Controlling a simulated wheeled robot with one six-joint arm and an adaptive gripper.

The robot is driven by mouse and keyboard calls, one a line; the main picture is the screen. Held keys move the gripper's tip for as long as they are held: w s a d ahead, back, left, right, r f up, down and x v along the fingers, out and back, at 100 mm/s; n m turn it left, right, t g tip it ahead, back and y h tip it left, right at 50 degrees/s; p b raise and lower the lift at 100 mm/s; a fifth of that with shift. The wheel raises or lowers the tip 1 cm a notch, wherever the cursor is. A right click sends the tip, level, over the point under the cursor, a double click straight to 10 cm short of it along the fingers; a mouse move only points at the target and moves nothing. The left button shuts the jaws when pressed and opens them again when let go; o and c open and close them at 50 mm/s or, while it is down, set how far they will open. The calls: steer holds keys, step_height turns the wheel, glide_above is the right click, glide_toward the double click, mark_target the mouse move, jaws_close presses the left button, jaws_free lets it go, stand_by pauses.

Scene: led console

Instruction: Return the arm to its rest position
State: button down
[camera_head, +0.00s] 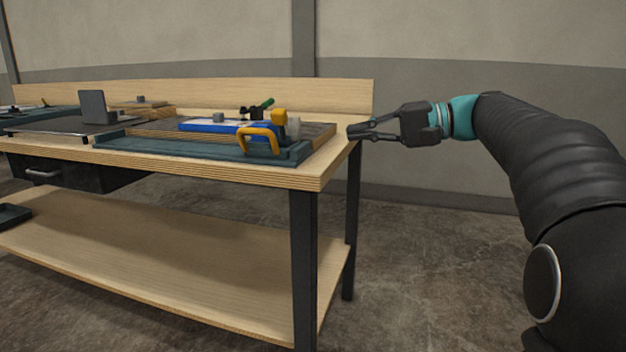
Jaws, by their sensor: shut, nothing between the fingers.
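My gripper (352,132) is in the camera_head view, right of centre. It is shut and empty and points left, toward the right end of the workbench (310,178). In the picture its fingertips overlap the bench's right end; I cannot tell whether they are apart from it in depth. Behind the gripper, my black arm with a teal wrist reaches in from the right side.
A dark teal tray (200,150) on the bench carries a blue and white device (215,126) with a yellow handle (260,136). A grey upright plate (93,107) stands further left. A lower shelf (180,250) is mostly bare. Open floor (430,260) lies right of the bench.

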steer(key=s+d+f+m+h, duration=0.2)
steer(key=s+f+h, duration=0.15)
steer(key=f, duration=0.55)
steer(key=s+d+f+m+h, duration=0.15)
steer(key=f+h, duration=0.35)
steer(key=f, duration=0.5)
steer(key=s+d+f+n+h, duration=0.1)
steer(key=s+f+h, duration=0.1)
steer(key=s, duration=0.5)
steer(key=s+d+f+n+t+h, duration=0.1)
steer(key=s+f+n+h, duration=0.1)
steer(key=s+f, duration=0.3)
steer(key=s+d+f+n+t+h, duration=0.1)
steer(key=s+f+n+h, duration=0.1)
steer(key=s, duration=0.9)
steer(key=shift+s+d+f+h+p, duration=0.15)
steer(key=shift+d+f+h+p, duration=0.35)
steer(key=shift+f, duration=0.35)
steer(key=shift+a, duration=0.15)
